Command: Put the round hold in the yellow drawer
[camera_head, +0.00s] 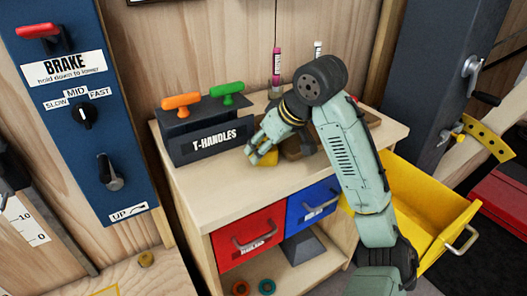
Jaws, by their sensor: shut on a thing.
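My gripper (258,150) is shut on a small yellow thing, seemingly the round hold (268,158), at or just above the cabinet top behind the front edge. The fingers hide part of it, and I cannot tell whether it touches the top. The yellow drawer (440,215) is pulled out at the right of the cabinet, with a metal handle at its front. My arm hides its left part. The visible part of its inside looks empty.
A dark T-handles rack (185,150) with an orange and a green handle stands left of my gripper. A brown block (300,147) lies behind my wrist. A red drawer (248,236) and a blue drawer (310,207) are below. A dark post (440,80) rises behind the yellow drawer.

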